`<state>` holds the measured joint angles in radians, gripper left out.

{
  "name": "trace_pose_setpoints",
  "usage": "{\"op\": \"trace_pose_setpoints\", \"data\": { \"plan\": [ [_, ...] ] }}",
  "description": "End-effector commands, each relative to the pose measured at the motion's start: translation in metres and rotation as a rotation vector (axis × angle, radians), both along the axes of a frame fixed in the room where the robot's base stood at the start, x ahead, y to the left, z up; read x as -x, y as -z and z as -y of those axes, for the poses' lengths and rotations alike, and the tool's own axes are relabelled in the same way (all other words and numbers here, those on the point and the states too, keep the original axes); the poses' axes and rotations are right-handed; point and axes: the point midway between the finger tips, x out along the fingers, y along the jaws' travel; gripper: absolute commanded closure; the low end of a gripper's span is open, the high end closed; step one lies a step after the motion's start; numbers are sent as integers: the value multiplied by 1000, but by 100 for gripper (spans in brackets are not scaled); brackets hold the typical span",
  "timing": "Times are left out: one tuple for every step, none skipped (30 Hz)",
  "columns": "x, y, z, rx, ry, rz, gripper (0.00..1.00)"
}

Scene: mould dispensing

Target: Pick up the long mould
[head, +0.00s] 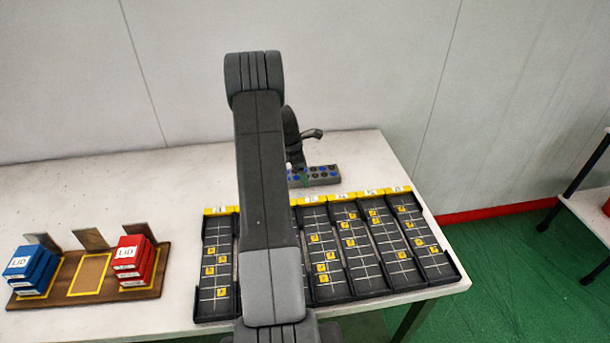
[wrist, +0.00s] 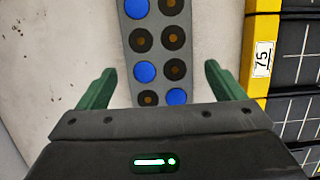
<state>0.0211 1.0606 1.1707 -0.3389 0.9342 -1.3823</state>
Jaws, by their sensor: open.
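The long mould (head: 326,174) is a grey bar with two rows of round cavities, some blue and some dark with brown centres. It lies on the white table behind the black trays, partly hidden by my arm in the head view. In the wrist view the mould (wrist: 158,45) runs from the top edge down between my fingers. My gripper (wrist: 158,85) is open, with one green finger on each side of the mould and a gap on both sides. Its near end is hidden behind the gripper body. I cannot tell the height of the fingers above the table.
Black trays with yellow labelled ends (head: 370,240) fill the table's front right. One tray's yellow end (wrist: 262,55) is close to the right finger. A wooden rack (head: 60,298) with blue lids (head: 32,268) and red lids (head: 134,262) stands at left. The white table (head: 190,170) is clear at back left.

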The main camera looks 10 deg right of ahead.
Motion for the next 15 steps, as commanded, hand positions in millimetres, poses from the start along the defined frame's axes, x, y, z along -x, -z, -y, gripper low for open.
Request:
{"op": "trace_pose_setpoints", "data": {
  "plan": [
    [0,6,2,1,1,-2,11],
    [0,8,3,1,1,-2,11],
    [0,11,4,1,0,0,11],
    [0,13,4,0,0,0,11],
    [0,14,4,0,0,1,11],
    [0,15,4,0,0,1,11],
    [0,16,5,0,0,1,11],
    [0,16,4,0,0,1,11],
    [0,16,4,0,0,1,11],
    [0,15,4,0,0,1,11],
    [0,16,4,0,0,1,11],
    [0,16,4,0,0,1,15],
    [0,15,4,0,0,1,21],
    [0,15,4,0,0,1,27],
    [0,15,4,0,0,1,34]
  ]
}}
